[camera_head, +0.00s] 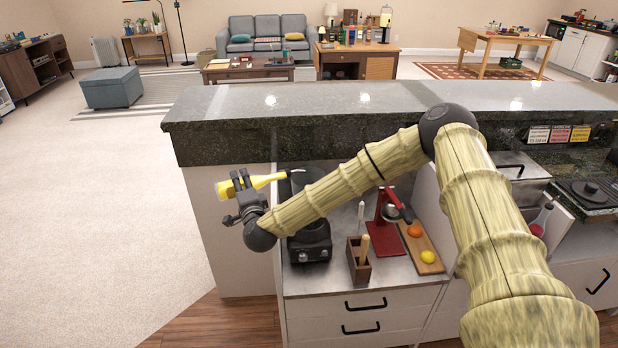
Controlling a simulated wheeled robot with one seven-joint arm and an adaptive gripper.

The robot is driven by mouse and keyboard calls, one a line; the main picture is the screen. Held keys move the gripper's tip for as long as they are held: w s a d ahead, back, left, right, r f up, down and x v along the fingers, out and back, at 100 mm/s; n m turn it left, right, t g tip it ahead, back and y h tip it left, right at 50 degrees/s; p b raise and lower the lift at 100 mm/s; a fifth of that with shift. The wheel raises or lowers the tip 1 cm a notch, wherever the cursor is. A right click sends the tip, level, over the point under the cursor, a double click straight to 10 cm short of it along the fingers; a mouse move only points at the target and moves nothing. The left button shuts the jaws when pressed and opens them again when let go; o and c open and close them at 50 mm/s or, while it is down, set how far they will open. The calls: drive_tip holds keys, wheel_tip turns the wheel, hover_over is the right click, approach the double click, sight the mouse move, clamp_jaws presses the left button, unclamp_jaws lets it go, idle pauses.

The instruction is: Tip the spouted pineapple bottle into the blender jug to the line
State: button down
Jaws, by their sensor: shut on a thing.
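My gripper (241,181) is shut on the yellow pineapple bottle (263,181) at the left end of the bar counter. The blender (311,243) stands on the steel worktop, just right of and below my gripper. Its dark jug (301,190) shows partly behind my forearm, close to the spout. The fill line, the jug's contents and any stream from the spout cannot be made out.
A wooden holder (358,262) stands right of the blender. Beyond it are a red press (386,210) and a board (422,247) with orange and yellow fruit. The raised stone counter (290,125) runs behind. Open carpet (110,220) lies to the left.

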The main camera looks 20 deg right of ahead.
drive_tip(key=shift+r+m+b, duration=0.45)
drive_tip(key=shift+r+m, duration=0.25)
drive_tip(key=shift+r, duration=0.25)
idle(7.0)
